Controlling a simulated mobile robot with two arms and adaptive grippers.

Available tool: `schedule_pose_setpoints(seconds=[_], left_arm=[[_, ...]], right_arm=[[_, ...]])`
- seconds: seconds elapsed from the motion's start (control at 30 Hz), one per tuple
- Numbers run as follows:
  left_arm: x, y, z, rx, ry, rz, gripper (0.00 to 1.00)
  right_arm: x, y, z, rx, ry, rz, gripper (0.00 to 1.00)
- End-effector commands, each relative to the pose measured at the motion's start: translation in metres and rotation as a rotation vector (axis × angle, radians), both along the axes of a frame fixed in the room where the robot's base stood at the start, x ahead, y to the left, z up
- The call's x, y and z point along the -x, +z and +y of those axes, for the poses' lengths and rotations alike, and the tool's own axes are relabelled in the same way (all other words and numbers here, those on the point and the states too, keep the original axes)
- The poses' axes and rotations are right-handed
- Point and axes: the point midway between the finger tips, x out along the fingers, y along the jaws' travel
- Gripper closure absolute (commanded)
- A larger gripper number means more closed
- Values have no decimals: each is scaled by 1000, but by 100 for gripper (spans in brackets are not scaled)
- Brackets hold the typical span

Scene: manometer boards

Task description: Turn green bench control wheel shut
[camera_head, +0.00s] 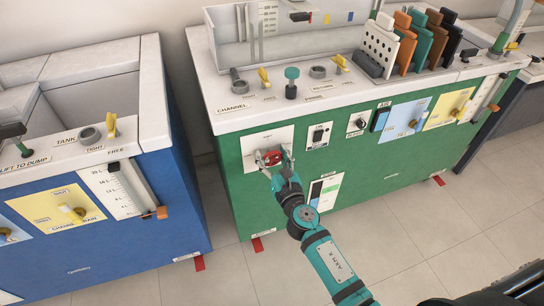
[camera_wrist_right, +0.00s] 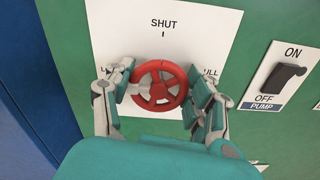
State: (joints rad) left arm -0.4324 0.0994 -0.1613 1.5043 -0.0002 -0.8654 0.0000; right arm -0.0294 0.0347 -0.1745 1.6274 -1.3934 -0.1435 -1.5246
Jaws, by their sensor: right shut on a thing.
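The red control wheel (camera_head: 270,157) is on a white plate (camera_head: 253,145) on the front of the green bench (camera_head: 228,171). In the right wrist view the red wheel (camera_wrist_right: 160,85) has several spokes and a pale mark on its hub. The plate above it reads "SHUT" with a short tick. Labels left and right of the wheel are partly hidden by my fingers. My right gripper (camera_head: 277,167) is at the wheel, and in the wrist view its fingers (camera_wrist_right: 158,92) are on the rim's left and right sides, shut on it. My left gripper is not in view.
A pump switch (camera_wrist_right: 287,75) is right of the wheel plate. More panels and a yellow valve plate (camera_head: 447,107) continue along the green front. A blue bench (camera_head: 178,190) stands left across a narrow gap. The tiled floor (camera_head: 240,270) in front is open.

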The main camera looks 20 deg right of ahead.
Motion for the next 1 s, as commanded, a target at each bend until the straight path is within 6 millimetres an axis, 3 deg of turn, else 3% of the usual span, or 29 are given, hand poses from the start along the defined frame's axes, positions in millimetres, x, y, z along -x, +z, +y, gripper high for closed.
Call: schedule_pose_setpoints(seconds=[0.47,1.0], left_arm=[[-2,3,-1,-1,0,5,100],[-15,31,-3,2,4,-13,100]], right_arm=[[0,-1,0,-119,0,5,77],[0,-3,-3,-606,-2,22,77]])
